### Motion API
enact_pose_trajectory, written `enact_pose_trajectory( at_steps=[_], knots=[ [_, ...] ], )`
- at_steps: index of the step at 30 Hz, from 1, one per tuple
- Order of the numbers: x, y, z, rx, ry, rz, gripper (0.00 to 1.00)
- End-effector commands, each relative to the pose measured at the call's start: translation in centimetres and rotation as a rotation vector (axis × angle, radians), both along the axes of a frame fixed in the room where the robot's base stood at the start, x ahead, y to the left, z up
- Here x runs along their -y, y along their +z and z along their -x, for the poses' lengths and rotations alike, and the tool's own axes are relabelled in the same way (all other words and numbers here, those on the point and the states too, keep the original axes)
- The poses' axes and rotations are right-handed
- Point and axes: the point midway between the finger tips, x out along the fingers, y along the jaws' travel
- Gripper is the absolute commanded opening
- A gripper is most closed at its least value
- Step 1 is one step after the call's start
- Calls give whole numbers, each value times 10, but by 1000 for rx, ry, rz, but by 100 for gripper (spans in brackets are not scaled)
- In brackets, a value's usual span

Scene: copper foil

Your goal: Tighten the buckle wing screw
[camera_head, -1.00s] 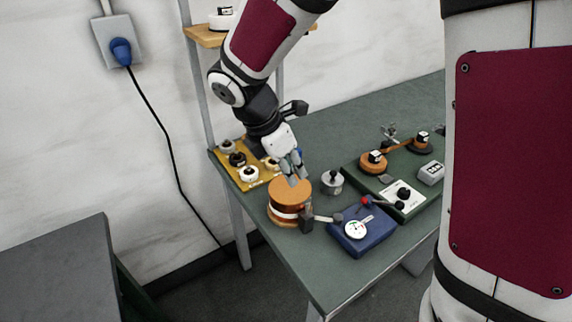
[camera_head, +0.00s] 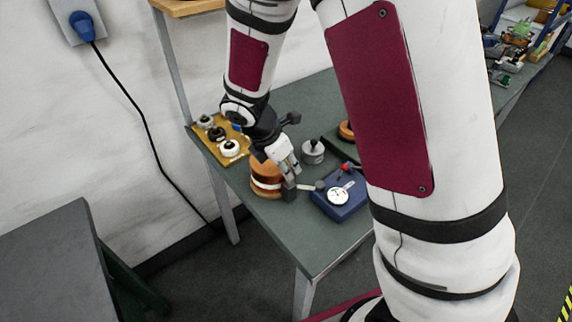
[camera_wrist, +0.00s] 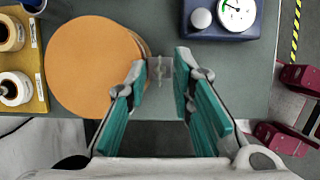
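The copper-coloured drum (camera_head: 264,182) stands on the green table; its round orange top (camera_wrist: 88,65) fills the left of the wrist view. A dark buckle block (camera_head: 290,190) sits at the drum's right side. In the wrist view a small pale wing screw (camera_wrist: 160,70) shows at the drum's right edge. My gripper (camera_wrist: 161,66) is open, with one teal-padded finger on each side of the wing screw. Gaps show between the screw and both fingers. In the head view my gripper (camera_head: 290,170) points down just above the buckle, which it partly covers.
A blue box with a white dial (camera_head: 341,196) lies just right of the buckle. A grey cylindrical weight (camera_head: 313,152) stands behind it. A yellow board with several spools (camera_head: 218,140) lies behind left. My own arm hides the table's right part.

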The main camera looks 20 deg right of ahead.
Motion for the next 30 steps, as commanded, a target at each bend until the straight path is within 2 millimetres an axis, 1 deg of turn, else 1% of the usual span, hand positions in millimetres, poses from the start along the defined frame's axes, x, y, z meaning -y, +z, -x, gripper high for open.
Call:
enact_pose_trajectory(
  at_steps=[2,3,5,14,20,26,30],
  knots=[
    [0,0,0,0,0,0,22],
    [0,0,0,0,0,0,13],
    [0,0,0,0,0,0,0],
    [0,0,0,-1,-4,0,0],
    [0,0,0,-1,-46,0,0],
    [0,0,-2,0,-163,1,0],
    [-1,0,-4,1,-281,0,0]
  ],
)
